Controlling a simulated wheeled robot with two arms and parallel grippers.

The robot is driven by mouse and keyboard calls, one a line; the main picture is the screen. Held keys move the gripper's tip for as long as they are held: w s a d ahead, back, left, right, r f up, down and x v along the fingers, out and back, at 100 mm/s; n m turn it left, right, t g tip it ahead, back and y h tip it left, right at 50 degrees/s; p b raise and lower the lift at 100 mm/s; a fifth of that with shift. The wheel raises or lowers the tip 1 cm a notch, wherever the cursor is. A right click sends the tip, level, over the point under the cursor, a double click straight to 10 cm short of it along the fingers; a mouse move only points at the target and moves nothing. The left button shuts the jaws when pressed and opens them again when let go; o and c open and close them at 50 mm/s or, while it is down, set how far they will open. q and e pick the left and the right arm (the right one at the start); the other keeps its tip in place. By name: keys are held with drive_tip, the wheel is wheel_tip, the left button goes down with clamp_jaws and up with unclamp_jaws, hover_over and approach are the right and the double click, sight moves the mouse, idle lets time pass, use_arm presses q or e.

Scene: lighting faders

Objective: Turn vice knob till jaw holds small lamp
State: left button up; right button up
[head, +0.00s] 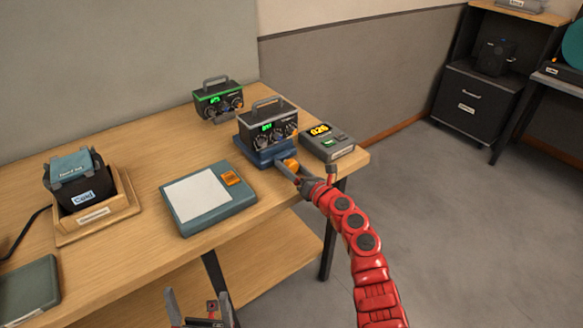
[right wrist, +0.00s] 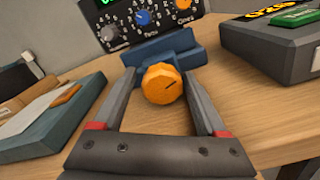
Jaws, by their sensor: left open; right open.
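The blue vice (head: 262,152) stands near the right end of the table. Its orange knob (head: 291,166) faces the table's front edge. A dark box with a handle, dials and a green display (head: 268,125) stands at the vice, perhaps the small lamp. I cannot tell whether the jaw touches it. My right gripper (head: 297,172) is open. In the right wrist view the knob (right wrist: 162,84) lies between its two fingers, with gaps showing on both sides. My left gripper (head: 200,305) is open and empty, low in front of the table.
A second box with a handle (head: 217,99) stands behind. A grey meter with a yellow display (head: 328,143) is right of the vice, close to my right gripper. A blue-grey pad (head: 208,199) lies left of the vice. A wooden tray (head: 97,220) stands further left.

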drive_tip(key=shift+d+f, duration=0.1)
drive_tip(key=shift+f, duration=0.1)
drive_tip(key=n+b, duration=0.2)
drive_tip(key=shift+d+f+n, duration=0.15)
drive_tip(key=shift+f+n, duration=0.1)
drive_tip(key=shift+n, duration=0.15)
drive_tip(key=n, duration=0.2)
drive_tip(key=shift+r+n, duration=0.35)
drive_tip(key=shift+n, duration=0.05)
drive_tip(key=shift+n, duration=0.7)
drive_tip(key=s+d+m, duration=0.1)
drive_tip(key=s+d, duration=0.1)
drive_tip(key=s, duration=0.3)
drive_tip(key=s+d+f+y, duration=0.1)
drive_tip(key=s+d, duration=0.2)
drive_tip(key=s, duration=0.3)
drive_tip(key=s+d+f+m+g, duration=0.1)
drive_tip(key=s+d, duration=0.1)
drive_tip(key=s, duration=0.3)
drive_tip(key=shift+s+d+m+y, duration=0.25)
drive_tip(key=shift+s+m+y, duration=0.05)
drive_tip(key=shift+y, duration=0.1)
drive_tip(key=shift+w+d, duration=0.1)
